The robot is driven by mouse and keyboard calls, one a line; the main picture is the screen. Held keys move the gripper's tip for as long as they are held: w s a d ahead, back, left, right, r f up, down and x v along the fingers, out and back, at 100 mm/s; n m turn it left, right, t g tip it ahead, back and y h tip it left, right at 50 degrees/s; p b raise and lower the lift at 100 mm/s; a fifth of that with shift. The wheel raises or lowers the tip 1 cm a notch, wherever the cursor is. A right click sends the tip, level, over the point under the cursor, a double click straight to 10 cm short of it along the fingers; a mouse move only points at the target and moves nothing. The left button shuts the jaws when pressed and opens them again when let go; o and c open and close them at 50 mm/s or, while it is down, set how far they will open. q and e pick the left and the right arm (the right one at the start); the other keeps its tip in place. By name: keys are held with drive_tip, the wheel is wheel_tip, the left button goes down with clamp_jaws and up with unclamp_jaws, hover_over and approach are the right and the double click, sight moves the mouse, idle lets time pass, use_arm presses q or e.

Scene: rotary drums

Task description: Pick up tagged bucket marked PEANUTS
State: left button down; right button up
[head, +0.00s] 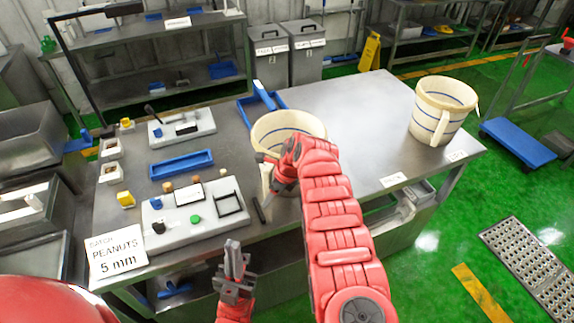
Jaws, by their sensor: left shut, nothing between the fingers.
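A cream bucket (262,134) with a blue stripe stands on the steel table, partly hidden behind my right arm. A second cream bucket (425,96) with blue stripes and a pale handle stands at the table's right end. A white sign reading "PEANUTS 5 mm" (115,252) is at the table's front left corner. No readable PEANUTS mark shows on either bucket. My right gripper (284,184) is at the near side of the middle bucket; its fingers are mostly hidden, so its grip is unclear. My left gripper (236,262) is shut and empty, in front of the table's near edge.
The steel table (345,108) holds two grey instrument boards (181,128), a blue tray (181,165) and small pots on its left. Small white labels (393,180) lie near the front edge. The table is clear between the buckets. A blue platform (518,142) stands on the floor at right.

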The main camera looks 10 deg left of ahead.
drive_tip(key=shift+a+f, duration=0.1)
clamp_jaws()
idle(0.3)
idle(1.2)
